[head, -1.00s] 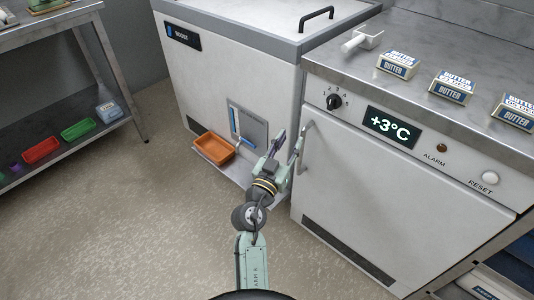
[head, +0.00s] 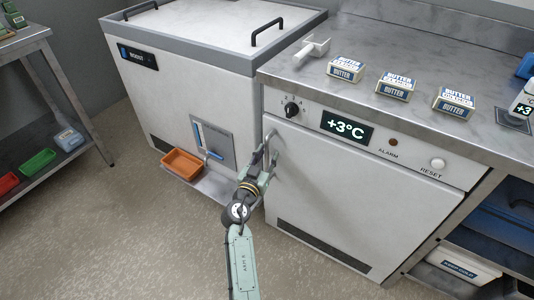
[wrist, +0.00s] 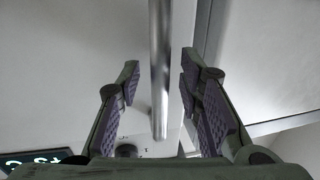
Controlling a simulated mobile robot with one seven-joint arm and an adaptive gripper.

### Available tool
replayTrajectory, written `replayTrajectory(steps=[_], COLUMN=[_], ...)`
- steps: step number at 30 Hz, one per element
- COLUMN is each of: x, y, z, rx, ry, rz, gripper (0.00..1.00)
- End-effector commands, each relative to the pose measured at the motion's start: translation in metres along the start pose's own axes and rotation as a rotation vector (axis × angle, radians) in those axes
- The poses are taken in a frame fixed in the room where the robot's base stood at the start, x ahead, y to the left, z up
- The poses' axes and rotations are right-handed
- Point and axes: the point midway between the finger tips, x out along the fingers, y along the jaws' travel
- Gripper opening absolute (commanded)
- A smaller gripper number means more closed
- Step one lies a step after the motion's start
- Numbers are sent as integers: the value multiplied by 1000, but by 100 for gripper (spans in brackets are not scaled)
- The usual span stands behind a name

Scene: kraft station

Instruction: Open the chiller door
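The chiller door (head: 335,195) is a white front panel below a control strip with a +3°C display (head: 347,126), and it is shut. Its upright metal handle (head: 271,150) is at the door's left edge. My gripper (head: 264,156) is at the handle in the head view. In the wrist view the handle bar (wrist: 160,70) runs between the two spread fingers of my gripper (wrist: 158,92), with a gap on both sides. The fingers partly hide the handle in the head view.
A white chest unit (head: 190,85) stands left of the chiller, with an orange tray (head: 182,164) at its front. Several butter packs (head: 395,86) lie on the steel counter (head: 305,93). Floor in front of the door (head: 180,250) is clear. A shelf rack (head: 60,150) stands at left.

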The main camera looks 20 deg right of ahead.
Motion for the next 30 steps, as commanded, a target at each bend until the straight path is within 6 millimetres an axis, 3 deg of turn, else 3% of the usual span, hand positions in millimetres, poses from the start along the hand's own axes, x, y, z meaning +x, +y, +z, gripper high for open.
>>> replayTrajectory(steps=[8, 23, 30], x=[2, 2, 2], y=[0, 0, 0], z=[0, 0, 0], rx=[0, -1, -1], ry=[1, 1, 1], rz=[0, 0, 0], gripper=[33, 1, 0])
